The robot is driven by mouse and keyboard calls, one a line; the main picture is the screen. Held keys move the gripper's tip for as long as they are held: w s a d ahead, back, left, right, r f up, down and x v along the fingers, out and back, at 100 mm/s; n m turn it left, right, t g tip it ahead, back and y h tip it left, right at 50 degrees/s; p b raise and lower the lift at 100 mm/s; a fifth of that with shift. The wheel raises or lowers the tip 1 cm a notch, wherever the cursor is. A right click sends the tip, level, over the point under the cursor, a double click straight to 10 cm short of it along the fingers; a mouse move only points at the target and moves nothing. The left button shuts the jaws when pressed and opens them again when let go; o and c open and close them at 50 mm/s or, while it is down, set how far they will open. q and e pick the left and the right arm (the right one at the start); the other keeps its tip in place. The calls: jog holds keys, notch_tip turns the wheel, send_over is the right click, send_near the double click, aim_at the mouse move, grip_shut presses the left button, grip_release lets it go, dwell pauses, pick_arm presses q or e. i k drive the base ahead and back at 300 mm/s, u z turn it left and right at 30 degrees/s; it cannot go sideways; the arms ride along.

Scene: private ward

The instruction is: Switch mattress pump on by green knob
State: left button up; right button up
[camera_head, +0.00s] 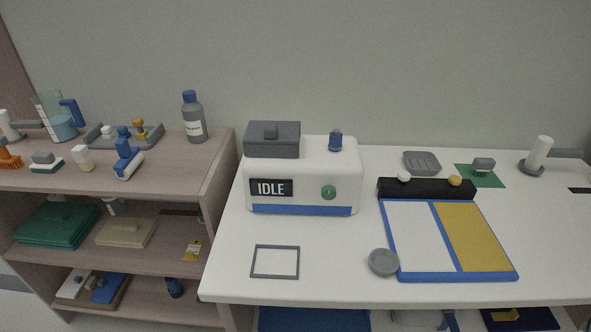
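The mattress pump (304,182) is a white box with a blue band along its lower front, standing on the white table. Its dark display (271,188) reads "IDLE". The green knob (328,192) is round and sits on the front face, right of the display. A light mark shows on the knob, but it is too small to read its angle surely. A grey lidded block (272,140) sits at the top left of the pump and a small blue knob or fitting (335,140) at its top right. Neither of my grippers is in view.
A grey frame (275,262) and a grey round disc (383,262) lie in front of the pump. A blue-edged white and yellow board (447,240) lies to the right. A wooden shelf (215,165) with a grey bottle (194,120) stands left. The pump's front is unobstructed.

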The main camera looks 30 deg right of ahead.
aim_at(328, 193)
jog(key=z, duration=3.1)
jog(key=k, duration=0.7)
jog(key=u, duration=1.6)
jog(key=i, duration=0.5)
jog(key=z, duration=0.05)
